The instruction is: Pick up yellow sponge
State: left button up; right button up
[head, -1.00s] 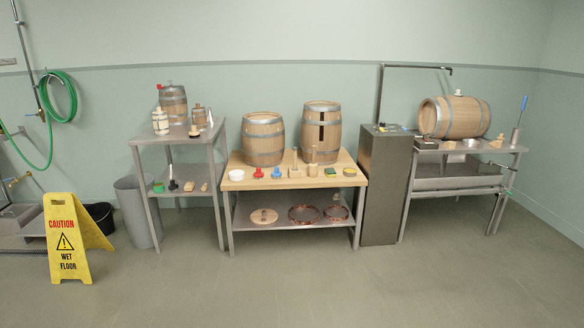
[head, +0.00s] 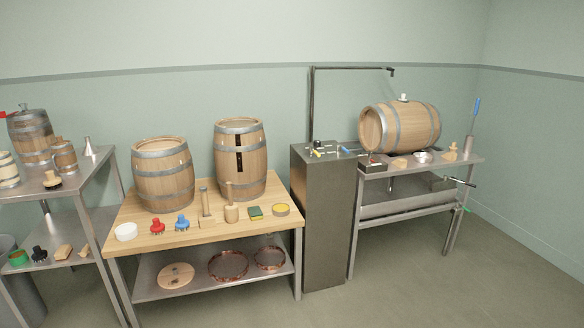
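A small block that looks like a sponge (head: 255,212), dark green on top with some yellow at its lower edge, lies near the front right of the wooden tabletop in the head view. A round, shallow tin with a yellow top (head: 281,209) lies just to its right, near the table's right end. At this size I cannot tell for sure which is the yellow sponge. Neither of my grippers is in view.
The wooden-topped table (head: 143,240) also bears two barrels, a white bowl (head: 126,231), red (head: 158,226) and blue (head: 182,222) items and wooden tools. A dark metal cabinet (head: 323,220) stands close on its right. Floor in front is clear at right.

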aim_at(254, 214)
jog(key=i+u, duration=0.1)
jog(key=i, duration=0.5)
jog(key=i+l+u, duration=0.15)
jog(key=i, duration=0.4)
jog(key=i+l+u, duration=0.1)
jog(key=i, duration=0.5)
